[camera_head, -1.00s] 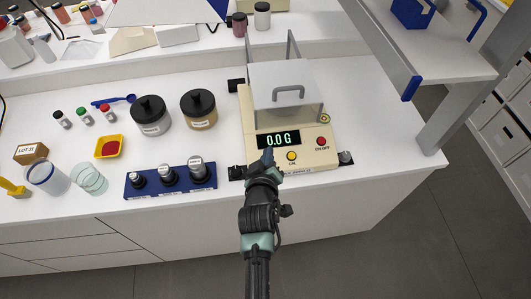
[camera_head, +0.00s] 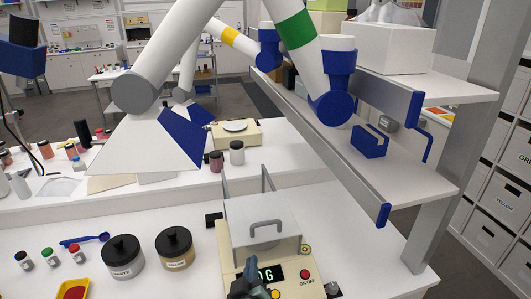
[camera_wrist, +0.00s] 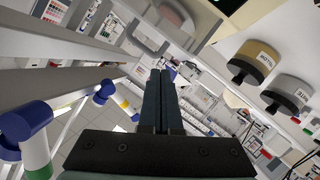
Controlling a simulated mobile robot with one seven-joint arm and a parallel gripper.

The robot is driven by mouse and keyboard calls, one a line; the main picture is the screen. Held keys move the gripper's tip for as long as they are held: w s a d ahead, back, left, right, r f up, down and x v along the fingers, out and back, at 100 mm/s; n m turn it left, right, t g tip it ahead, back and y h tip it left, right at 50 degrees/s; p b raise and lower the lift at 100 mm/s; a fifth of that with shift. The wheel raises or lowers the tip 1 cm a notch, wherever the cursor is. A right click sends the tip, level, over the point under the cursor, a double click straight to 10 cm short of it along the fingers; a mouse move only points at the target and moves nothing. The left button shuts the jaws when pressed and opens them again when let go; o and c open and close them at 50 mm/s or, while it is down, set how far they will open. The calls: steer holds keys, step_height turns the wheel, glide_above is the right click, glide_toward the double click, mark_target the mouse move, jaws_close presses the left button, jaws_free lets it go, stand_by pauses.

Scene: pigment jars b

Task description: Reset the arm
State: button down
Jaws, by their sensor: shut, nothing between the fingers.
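My gripper (camera_head: 252,268) is low in the head view, in front of the cream balance (camera_head: 230,262) and covering part of its display. In the wrist view, the two dark fingers of my gripper (camera_wrist: 161,76) are together with nothing between them. The fingers look clear of the jars, but I cannot tell the exact gap to the balance. The lower part of my arm is cut off by the bottom edge of the head view.
Two black-lidded jars, one white-labelled (camera_head: 123,262) and one yellow-labelled (camera_head: 174,252), stand left of the balance. Small vials, a blue spoon (camera_head: 85,239) and a yellow tray (camera_head: 73,289) lie farther left. A white shelf (camera_head: 400,165) with a blue box (camera_head: 369,142) rises at the right.

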step_height(320, 180, up, 33)
steer(key=s+d+m+t+b, duration=0.2)
steer(key=m+t+b, duration=0.15)
steer(key=t, duration=0.35)
steer(key=s+d+r+m+t, duration=0.1)
steer(key=s+r+m+t, duration=0.2)
steer(key=s+r, duration=1.4)
steer(key=r+t, duration=0.1)
steer(key=t, duration=0.1)
steer(key=shift+s+d+t+b, duration=0.15)
steer(key=shift+d+t+b, duration=0.15)
steer(key=shift+b, duration=0.05)
